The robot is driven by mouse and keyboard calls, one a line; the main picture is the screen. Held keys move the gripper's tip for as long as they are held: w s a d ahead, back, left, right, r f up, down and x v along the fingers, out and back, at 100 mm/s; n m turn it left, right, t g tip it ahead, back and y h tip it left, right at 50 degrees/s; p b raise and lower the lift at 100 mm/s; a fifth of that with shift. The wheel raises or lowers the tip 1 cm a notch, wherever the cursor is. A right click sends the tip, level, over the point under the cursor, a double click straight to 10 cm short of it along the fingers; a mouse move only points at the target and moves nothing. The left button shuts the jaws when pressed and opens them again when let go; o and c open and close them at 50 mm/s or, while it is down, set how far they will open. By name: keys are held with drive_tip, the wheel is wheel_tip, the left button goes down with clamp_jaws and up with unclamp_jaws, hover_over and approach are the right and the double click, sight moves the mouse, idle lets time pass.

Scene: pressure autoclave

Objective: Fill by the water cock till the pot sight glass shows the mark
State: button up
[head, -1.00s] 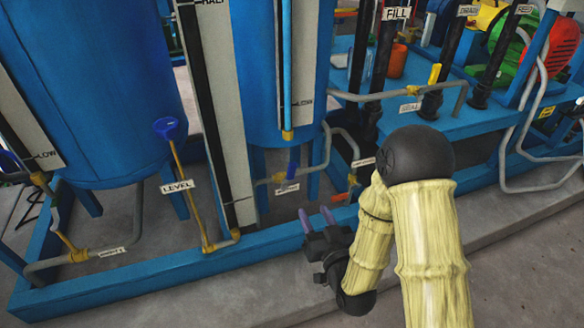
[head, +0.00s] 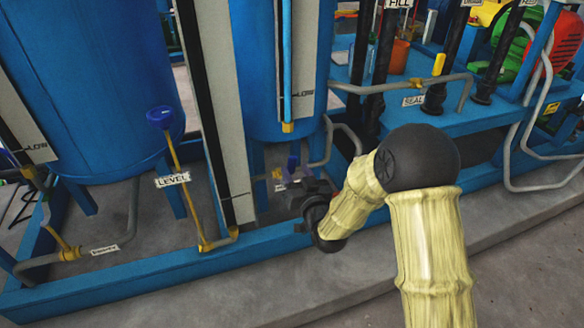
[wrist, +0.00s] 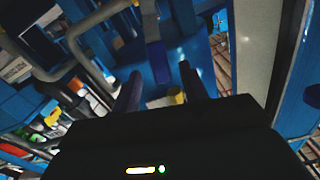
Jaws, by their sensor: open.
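My gripper (head: 297,178) is low in front of the middle blue pot (head: 262,115) and points up toward its underside. In the wrist view its two fingers (wrist: 160,87) are apart, with a blue lever handle (wrist: 156,62) showing between and beyond them; contact cannot be told. In the head view the fingers and this handle overlap beneath the pot. The small label by the handle is unreadable.
A blue-knobbed lever labelled LEVEL (head: 172,180) stands to the left. A blue frame rail (head: 150,268) runs along the front. Grey pipes and a yellow-handled valve (head: 438,66) labelled SEAL are at right. The floor (head: 480,270) in front is clear.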

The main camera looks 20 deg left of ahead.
sight(293, 166)
drive_tip(key=shift+b+x, duration=0.4)
drive_tip(key=shift+x, duration=1.6)
clamp_jaws()
